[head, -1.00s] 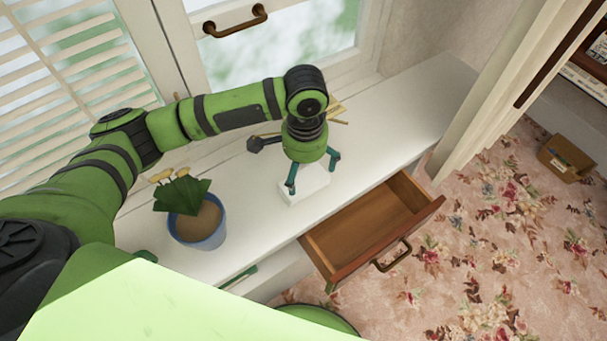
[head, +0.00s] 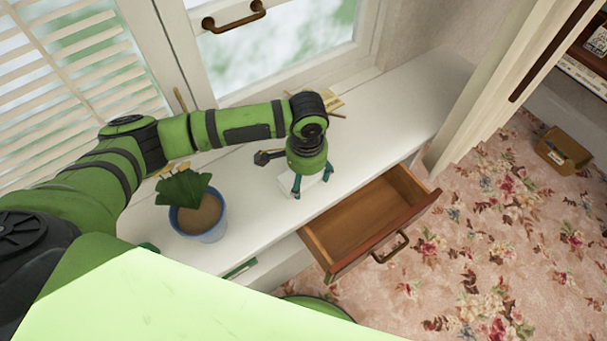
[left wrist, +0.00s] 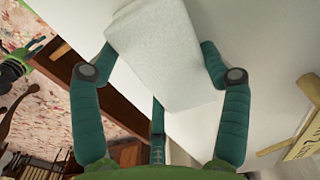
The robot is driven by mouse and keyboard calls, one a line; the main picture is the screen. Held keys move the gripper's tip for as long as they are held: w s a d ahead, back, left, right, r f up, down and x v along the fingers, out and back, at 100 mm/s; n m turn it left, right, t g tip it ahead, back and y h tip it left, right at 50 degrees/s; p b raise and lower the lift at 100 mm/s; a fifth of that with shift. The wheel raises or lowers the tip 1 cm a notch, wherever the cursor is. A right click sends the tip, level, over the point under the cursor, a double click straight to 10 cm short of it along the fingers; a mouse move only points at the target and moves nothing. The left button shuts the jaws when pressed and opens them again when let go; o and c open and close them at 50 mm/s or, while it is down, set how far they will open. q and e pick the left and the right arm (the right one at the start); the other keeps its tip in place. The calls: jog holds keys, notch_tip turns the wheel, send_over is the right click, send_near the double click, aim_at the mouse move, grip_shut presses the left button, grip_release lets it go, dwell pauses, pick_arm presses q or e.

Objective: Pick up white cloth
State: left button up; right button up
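The white cloth, a pale folded block (head: 285,186), lies on the white sill below my left gripper (head: 312,183). In the head view the gripper partly hides it. The fingers are apart, one on each side of the cloth, and no firm grip shows. At the left edge of the left wrist view a small green and teal part, seemingly of my right gripper (left wrist: 14,68), is partly cut off.
A blue flower pot (head: 201,222) with a plant stands left of the gripper on the sill. An open wooden drawer (head: 365,222) juts out at the front. A yellowish item (head: 328,101) lies behind the gripper. The sill (head: 400,105) is clear to the right.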

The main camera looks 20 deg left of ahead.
aim_at(312, 178)
pick_arm(q)
jog(key=shift+r, duration=0.35)
jog(key=r, duration=0.2)
jog(key=d+r+b, duration=0.1)
jog(key=shift+d+r, duration=0.15)
jog(key=shift+r, duration=0.25)
jog(key=d+r+b, duration=0.1)
jog(key=d+r, duration=0.5)
jog(key=d, duration=0.4)
jog(key=shift+w+d+r+b, duration=0.2)
jog(key=shift+w+b, duration=0.1)
jog(key=shift+b, duration=0.1)
